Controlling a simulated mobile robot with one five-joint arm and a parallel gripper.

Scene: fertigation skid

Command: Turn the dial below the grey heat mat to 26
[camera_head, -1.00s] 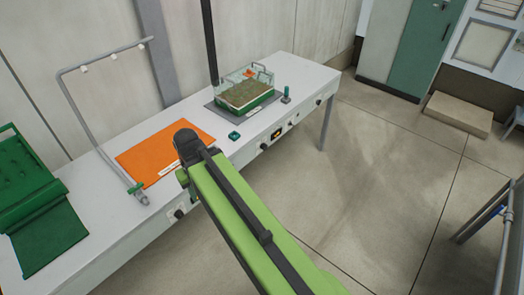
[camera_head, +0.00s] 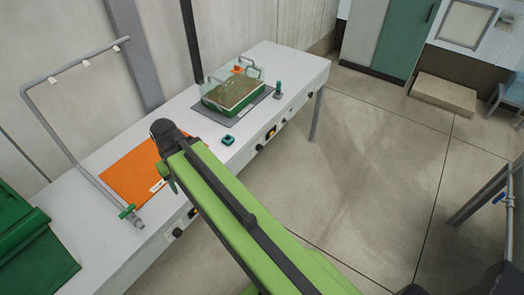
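The grey heat mat (camera_head: 212,114) lies on the white bench under a green tray (camera_head: 236,109) of brown soil with a clear cover. On the bench's front face below it are a small lit orange display (camera_head: 270,133), a black dial (camera_head: 260,147) to its left and another small dark knob (camera_head: 285,121) to its right. Their scales are too small to read. My green arm reaches from the lower right to a black joint over the orange mat, left of these dials. My gripper's fingers do not show.
An orange mat (camera_head: 128,180) lies left on the bench (camera_head: 290,72), beside a grey pipe frame (camera_head: 52,120) and a green bin (camera_head: 35,255). A small green block (camera_head: 228,140) and a green-topped post (camera_head: 278,89) stand near the front edge. Open floor (camera_head: 370,180) lies in front.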

